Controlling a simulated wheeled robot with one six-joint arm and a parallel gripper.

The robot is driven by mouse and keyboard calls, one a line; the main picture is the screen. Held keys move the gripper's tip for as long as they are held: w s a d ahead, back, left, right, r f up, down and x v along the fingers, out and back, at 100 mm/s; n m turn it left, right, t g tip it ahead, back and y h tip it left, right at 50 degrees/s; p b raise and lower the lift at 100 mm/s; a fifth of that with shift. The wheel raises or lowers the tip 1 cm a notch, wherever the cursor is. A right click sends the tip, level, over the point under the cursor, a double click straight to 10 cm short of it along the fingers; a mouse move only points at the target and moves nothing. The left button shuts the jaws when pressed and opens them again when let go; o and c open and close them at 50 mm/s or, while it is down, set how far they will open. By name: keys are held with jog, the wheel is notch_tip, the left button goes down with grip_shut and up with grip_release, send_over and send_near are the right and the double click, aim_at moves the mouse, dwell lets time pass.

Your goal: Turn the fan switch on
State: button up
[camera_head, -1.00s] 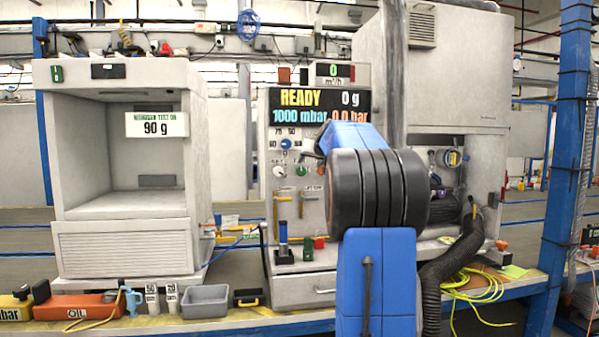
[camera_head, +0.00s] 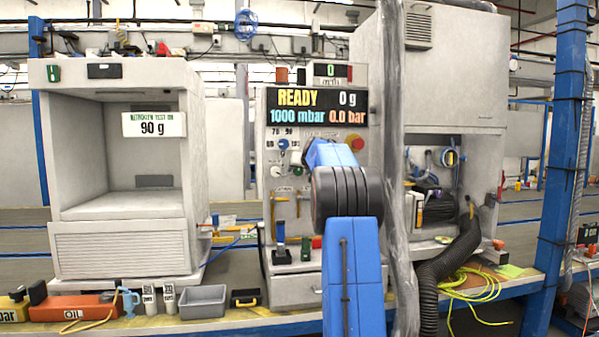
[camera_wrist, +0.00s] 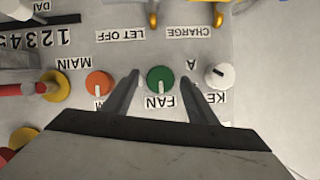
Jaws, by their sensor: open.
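The fan switch (camera_wrist: 160,80) is a round green knob with a pale pointer line, above a FAN label in the wrist view. My gripper (camera_wrist: 160,76) is open, with one dark finger on each side of the green knob. I cannot tell whether the fingers touch it. In the head view my blue and black arm reaches to the grey control panel (camera_head: 274,220), and hides part of it; the fingertips are not clear there.
An orange knob (camera_wrist: 99,82) sits left of the fingers and a white knob (camera_wrist: 219,76) right. A yellow-based red handle (camera_wrist: 55,86) is further left. A red button (camera_head: 355,142) shows beside my arm. Yellow-tipped levers (camera_wrist: 220,12) line the top of the wrist view.

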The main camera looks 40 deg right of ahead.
jog(key=shift+w, duration=0.1)
jog(key=shift+c, duration=0.6)
jog(key=c, duration=0.9)
jog(key=shift+d+m, duration=0.1)
jog(key=shift+m, duration=0.2)
jog(key=m+y, duration=0.1)
jog(key=m+t, duration=0.1)
jog(key=shift+d+f+m+y, duration=0.15)
jog(key=shift+m+y, duration=0.15)
jog(key=shift+y, duration=0.1)
jog(key=m+t+y, duration=0.1)
jog(key=m+t, duration=0.1)
jog(key=m, duration=0.1)
jog(key=shift+d+f, duration=0.1)
jog(key=shift+f, duration=0.05)
jog(key=m+t, duration=0.1)
jog(key=m, duration=0.3)
jog(key=shift+s+f+t+y, duration=0.2)
jog(key=shift+t+y, duration=0.2)
jog(key=m, duration=0.2)
jog(key=m+t, duration=0.1)
jog(key=shift+f+m+t, duration=0.2)
jog(key=shift+m+t, duration=0.1)
jog(key=shift+m, duration=0.1)
jog(key=shift+h, duration=0.3)
